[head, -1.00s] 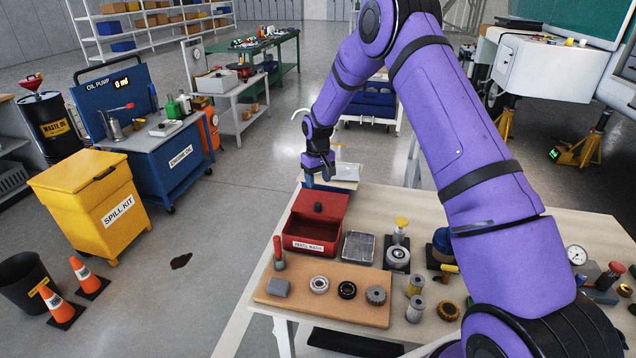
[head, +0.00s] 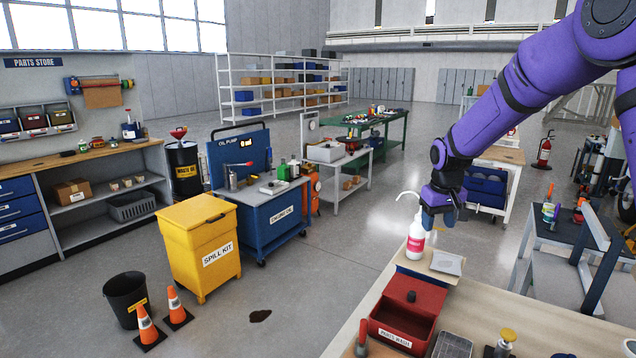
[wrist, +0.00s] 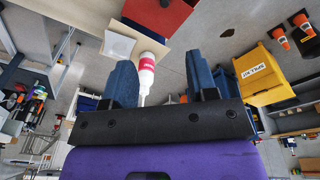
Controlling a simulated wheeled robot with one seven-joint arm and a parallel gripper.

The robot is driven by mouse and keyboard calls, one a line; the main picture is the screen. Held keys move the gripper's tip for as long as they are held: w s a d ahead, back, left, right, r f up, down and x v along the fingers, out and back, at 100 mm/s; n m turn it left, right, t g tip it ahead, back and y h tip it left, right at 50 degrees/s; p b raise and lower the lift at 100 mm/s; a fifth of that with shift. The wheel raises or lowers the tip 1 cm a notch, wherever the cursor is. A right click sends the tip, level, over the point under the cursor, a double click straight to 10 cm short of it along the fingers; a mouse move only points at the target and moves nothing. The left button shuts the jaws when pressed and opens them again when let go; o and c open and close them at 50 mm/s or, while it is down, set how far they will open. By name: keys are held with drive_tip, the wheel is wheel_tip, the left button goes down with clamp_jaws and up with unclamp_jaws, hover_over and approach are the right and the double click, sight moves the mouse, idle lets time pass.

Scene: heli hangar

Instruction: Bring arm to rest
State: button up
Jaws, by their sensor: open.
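My purple arm reaches in from the upper right of the head view. My gripper (head: 440,218) hangs over the far end of the workbench, near a white bottle with a pink label (head: 415,238). In the wrist view my gripper (wrist: 165,85) shows two blue fingers spread wide apart with nothing held between them. The bottle (wrist: 146,72) appears beyond the fingers there, standing at the bench edge.
The workbench (head: 480,312) carries a red parts wash box (head: 408,312) and a small grey plate (head: 447,263). A yellow spill kit bin (head: 200,245), a blue oil pump cart (head: 265,215) and cones stand left. Open floor (head: 300,285) lies between them and the bench.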

drive_tip(key=s+r, duration=0.9)
drive_tip(key=r, duration=0.1)
drive_tip(key=s+r+m+t, duration=0.1)
drive_tip(key=s+r, duration=0.2)
drive_tip(key=s, duration=1.2)
drive_tip(key=s+r+t, duration=0.2)
drive_tip(key=s+r, duration=0.1)
drive_tip(key=s, duration=1.2)
drive_tip(key=shift+d+r+m+t, duration=0.2)
drive_tip(key=shift+m+t, duration=0.1)
drive_tip(key=shift+m, duration=0.1)
